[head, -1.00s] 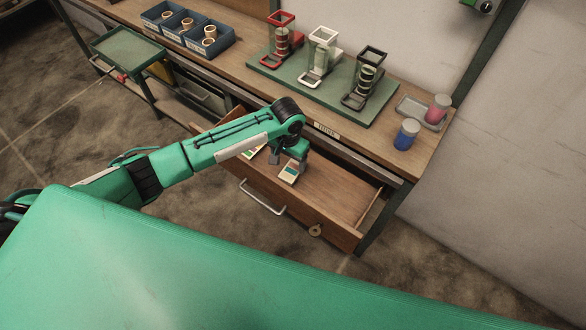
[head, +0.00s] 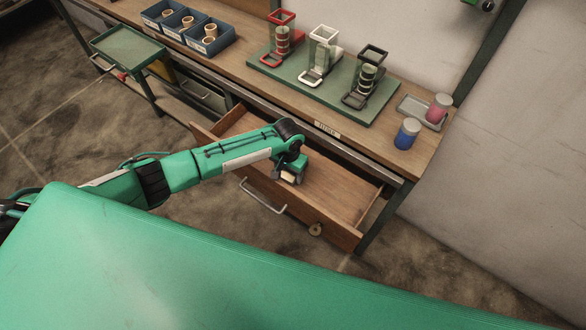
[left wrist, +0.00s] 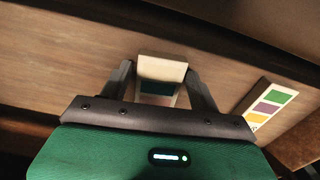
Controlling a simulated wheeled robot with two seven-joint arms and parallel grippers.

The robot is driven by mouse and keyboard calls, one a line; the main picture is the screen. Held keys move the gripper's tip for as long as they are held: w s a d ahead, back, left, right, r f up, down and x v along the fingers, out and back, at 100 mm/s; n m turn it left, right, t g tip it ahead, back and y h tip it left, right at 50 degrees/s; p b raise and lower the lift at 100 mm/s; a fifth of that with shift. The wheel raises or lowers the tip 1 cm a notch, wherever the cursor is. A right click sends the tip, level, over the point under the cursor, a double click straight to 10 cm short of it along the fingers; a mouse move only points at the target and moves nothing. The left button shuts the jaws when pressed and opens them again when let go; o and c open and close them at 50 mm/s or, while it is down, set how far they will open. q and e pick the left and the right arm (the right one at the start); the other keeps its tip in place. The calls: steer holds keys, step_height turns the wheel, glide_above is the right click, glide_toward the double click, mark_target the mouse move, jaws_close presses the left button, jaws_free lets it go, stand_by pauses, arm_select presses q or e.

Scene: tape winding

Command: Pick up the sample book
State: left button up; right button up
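A sample book (head: 288,178), a small pale block, is in the open drawer under my left gripper (head: 288,174). In the left wrist view the book (left wrist: 162,70) shows a cream face and a dark teal swatch between the two fingers (left wrist: 161,76). The fingertips are close against its two sides; whether they press on it I cannot tell. A second swatch card (left wrist: 268,106), with green, purple and yellow patches, lies apart to the right in the left wrist view. My arm hides it in the head view. My right gripper is not in view.
The wooden drawer (head: 335,195) is pulled out, its right part empty. On the bench above are blue bins (head: 212,48), a green board (head: 385,105) with three winders, a blue jar (head: 405,134) and a pink jar (head: 439,107). A green tray (head: 125,45) stands at left.

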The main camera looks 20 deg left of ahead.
arm_select(q)
steer(key=c, duration=0.7)
steer(key=shift+r, duration=0.2)
